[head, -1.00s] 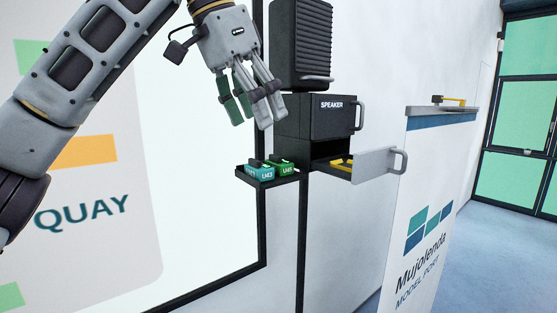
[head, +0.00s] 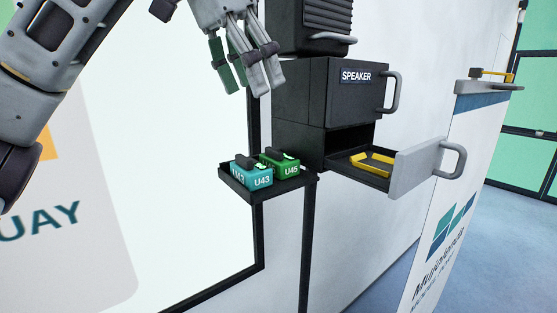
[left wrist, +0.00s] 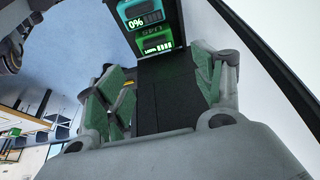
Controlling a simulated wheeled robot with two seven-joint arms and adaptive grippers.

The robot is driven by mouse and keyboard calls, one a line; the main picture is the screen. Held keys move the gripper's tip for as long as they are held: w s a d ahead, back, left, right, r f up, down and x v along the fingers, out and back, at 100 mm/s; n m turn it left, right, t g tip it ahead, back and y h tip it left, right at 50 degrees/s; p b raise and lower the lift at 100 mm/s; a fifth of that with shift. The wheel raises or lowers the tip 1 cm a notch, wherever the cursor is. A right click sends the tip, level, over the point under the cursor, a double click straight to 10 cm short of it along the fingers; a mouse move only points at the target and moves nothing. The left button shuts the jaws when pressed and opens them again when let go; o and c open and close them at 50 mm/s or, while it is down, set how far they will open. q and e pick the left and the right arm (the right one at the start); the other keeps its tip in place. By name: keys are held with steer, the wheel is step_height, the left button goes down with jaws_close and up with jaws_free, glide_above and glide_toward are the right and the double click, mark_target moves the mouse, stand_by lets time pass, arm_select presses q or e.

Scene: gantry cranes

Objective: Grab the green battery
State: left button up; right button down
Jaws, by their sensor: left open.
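The green battery (head: 283,165), marked U45, sits on a small black shelf (head: 262,192) beside a teal battery (head: 251,173), marked U43. My left gripper (head: 245,80) is open and empty, above the shelf and apart from both batteries. In the left wrist view the green battery (left wrist: 157,42) shows ahead, beyond the spread fingers, with the teal battery (left wrist: 140,14) beyond it reading 0%. My right gripper is not in view.
A black cabinet labelled SPEAKER (head: 325,95) stands right of the shelf. Its lower drawer (head: 420,170) is pulled out, with a yellow piece (head: 372,162) inside. A white panel (head: 455,190) stands further right. The space left of the shelf is clear.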

arm_select(q)
steer(key=s, duration=0.1)
glide_toward(275, 149)
steer(key=x, duration=0.5)
steer(key=shift+w+b, duration=0.25)
steer(key=shift+b, duration=0.05)
steer(key=shift+d+f, duration=0.15)
stand_by(0.5)
steer(key=shift+p+x, duration=0.4)
steer(key=shift+x, duration=2.2)
steer(key=shift+s, duration=0.1)
steer(key=c, duration=0.8)
